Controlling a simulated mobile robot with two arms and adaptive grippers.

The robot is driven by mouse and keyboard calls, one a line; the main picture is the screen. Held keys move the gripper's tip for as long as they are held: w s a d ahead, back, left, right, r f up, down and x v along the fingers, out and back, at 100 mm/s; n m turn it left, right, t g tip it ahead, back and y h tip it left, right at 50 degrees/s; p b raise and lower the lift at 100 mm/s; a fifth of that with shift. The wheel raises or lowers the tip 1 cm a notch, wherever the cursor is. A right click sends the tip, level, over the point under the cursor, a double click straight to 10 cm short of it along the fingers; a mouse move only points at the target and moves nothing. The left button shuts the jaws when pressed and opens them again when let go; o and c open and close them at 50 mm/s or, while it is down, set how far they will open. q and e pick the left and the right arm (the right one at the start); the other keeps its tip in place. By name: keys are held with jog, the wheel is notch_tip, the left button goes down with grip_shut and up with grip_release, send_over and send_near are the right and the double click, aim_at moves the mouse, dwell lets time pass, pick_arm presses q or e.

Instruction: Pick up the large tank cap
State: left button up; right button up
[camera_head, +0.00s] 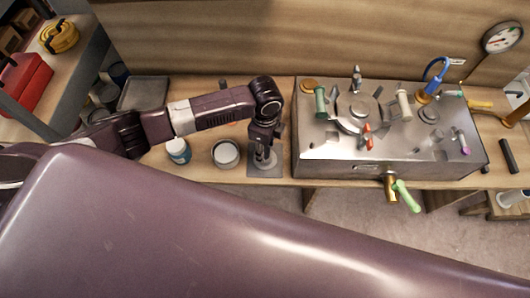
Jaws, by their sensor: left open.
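My left gripper (264,142) points down over a dark square mat on the bench, left of the metal tank (318,145). It is open. A round grey metal piece (266,166) that looks like the large tank cap lies on the mat right under the fingers. The fingers partly hide it, and I cannot tell whether they touch it. The tank's top carries a large round fitting (357,108) and a smaller round one (429,115). My right gripper is not in view.
A white-and-blue jar (178,150) and an open round tin (226,154) stand left of the gripper. A grey tray (144,93) lies farther back. Colored handles and a blue loop (436,70) stick up from the tank. A green-handled valve (404,195) juts from its front.

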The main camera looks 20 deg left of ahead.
pick_arm(q)
jog(key=shift+f, duration=0.65)
grip_shut()
jog(key=shift+r, duration=0.15)
notch_tip(320, 180, up, 20)
jog(key=b, duration=0.2)
